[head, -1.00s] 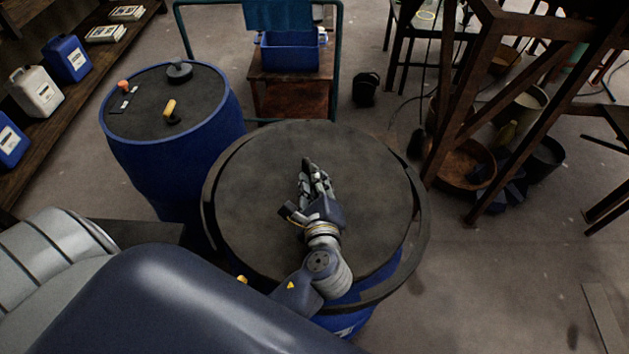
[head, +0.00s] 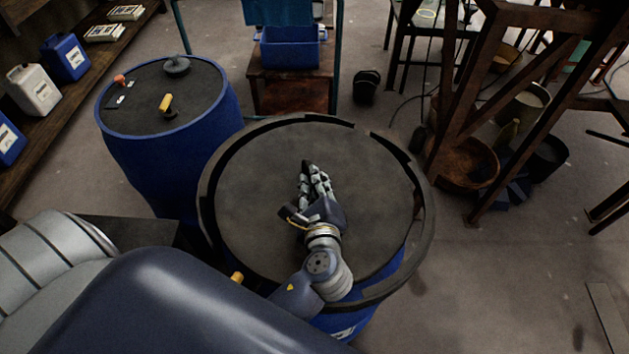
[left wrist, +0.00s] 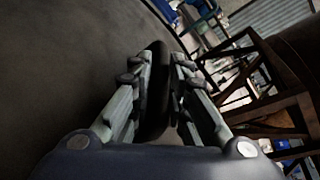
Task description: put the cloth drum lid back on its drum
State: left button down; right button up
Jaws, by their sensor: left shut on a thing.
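The dark grey round lid (head: 255,195) spreads over the top of the blue drum (head: 350,322) in the middle of the head view, with a darker ring around its edge. The ring shows unevenly at the far side, and I cannot tell whether the lid is fully seated. My left gripper (head: 311,172) is over the middle of the lid and shut on a dark upright part of it. In the left wrist view, that part stands between the fingers (left wrist: 160,75), with the flat grey lid (left wrist: 70,60) to the left. My right gripper is not in view.
Another blue drum (head: 165,165) stands to the left, with small items on its dark top (head: 145,95). A blue bin (head: 290,50) sits on a brown stand behind. A rusty steel frame (head: 450,110) stands at the right. The floor at lower right is mostly clear.

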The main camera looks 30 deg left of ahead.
pick_arm(q)
jog(key=shift+f, duration=0.25)
jog(key=c, duration=1.5)
grip_release()
jog(key=shift+o, duration=0.2)
jog(key=shift+f, duration=0.25)
jog(key=shift+s+d, duration=0.2)
jog(key=shift+s, duration=0.15)
jog(key=v, duration=1.1)
jog(key=shift+s+d+r, duration=0.1)
jog(key=shift+r, duration=0.25)
